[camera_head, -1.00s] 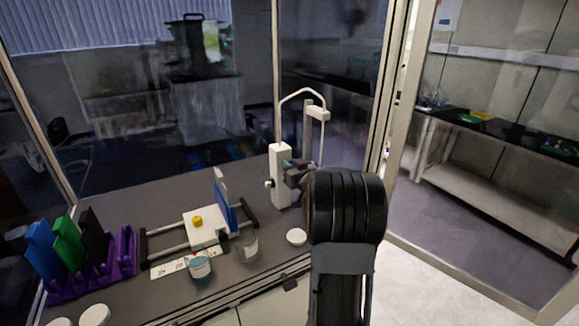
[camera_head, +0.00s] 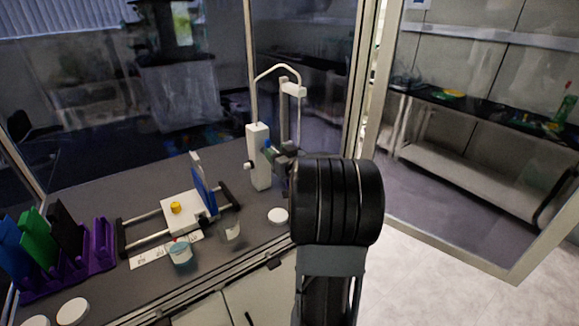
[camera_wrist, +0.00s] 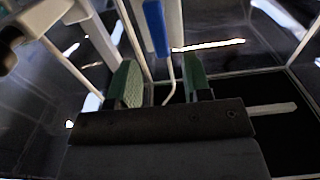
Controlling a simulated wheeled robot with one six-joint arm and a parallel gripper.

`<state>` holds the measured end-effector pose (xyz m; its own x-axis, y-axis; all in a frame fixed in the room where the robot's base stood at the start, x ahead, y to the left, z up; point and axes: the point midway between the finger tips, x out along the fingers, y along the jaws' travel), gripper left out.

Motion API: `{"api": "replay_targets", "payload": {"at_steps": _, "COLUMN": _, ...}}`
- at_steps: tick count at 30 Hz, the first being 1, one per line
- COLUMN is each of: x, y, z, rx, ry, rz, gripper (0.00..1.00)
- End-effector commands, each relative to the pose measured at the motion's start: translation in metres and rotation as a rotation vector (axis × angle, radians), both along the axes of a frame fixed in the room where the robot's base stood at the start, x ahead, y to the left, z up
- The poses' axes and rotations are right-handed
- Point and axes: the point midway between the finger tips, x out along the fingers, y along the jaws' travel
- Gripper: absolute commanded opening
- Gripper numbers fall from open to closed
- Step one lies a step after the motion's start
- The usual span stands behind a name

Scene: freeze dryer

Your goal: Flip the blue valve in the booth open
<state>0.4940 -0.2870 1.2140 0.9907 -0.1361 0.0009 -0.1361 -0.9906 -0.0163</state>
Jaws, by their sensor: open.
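The blue valve (camera_wrist: 155,28) shows in the wrist view as a narrow blue handle at the top centre, beside white fittings. In the head view a small blue spot (camera_head: 266,144) shows on the white post (camera_head: 257,170) in the booth; it is likely the same valve. My gripper (camera_wrist: 160,78) is open, with green pads on both fingers. In the wrist view the blue handle lies ahead of the gap between the fingers; I cannot tell whether they touch it. In the head view my gripper (camera_head: 274,153) is close against the post, partly hidden by my arm.
On the booth's grey worktop (camera_head: 105,200) stand a white device with a yellow knob (camera_head: 176,207) and blue plate, beakers (camera_head: 180,254), a white lid (camera_head: 278,215) and a purple rack (camera_head: 100,245). Glass panels and metal frame posts (camera_head: 362,110) border the booth. The floor at right is clear.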

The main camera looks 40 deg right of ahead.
Motion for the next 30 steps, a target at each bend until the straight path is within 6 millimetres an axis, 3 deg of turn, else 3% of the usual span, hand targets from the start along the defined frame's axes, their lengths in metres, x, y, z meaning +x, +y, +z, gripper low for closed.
{"api": "replay_targets", "payload": {"at_steps": 6, "x": -0.043, "y": 0.005, "z": -0.001, "rx": -0.003, "ry": -0.001, "rz": -0.003, "gripper": 0.45}}
{"api": "replay_targets", "payload": {"at_steps": 12, "x": -0.068, "y": 0.008, "z": -0.001, "rx": -0.001, "ry": 0.0, "rz": -0.002, "gripper": 0.45}}
{"api": "replay_targets", "payload": {"at_steps": 18, "x": -0.077, "y": 0.011, "z": 0.0, "rx": 0.0, "ry": 0.0, "rz": 0.0, "gripper": 0.45}}
{"api": "replay_targets", "payload": {"at_steps": 30, "x": -0.078, "y": 0.011, "z": 0.0, "rx": 0.0, "ry": 0.001, "rz": 0.0, "gripper": 0.45}}
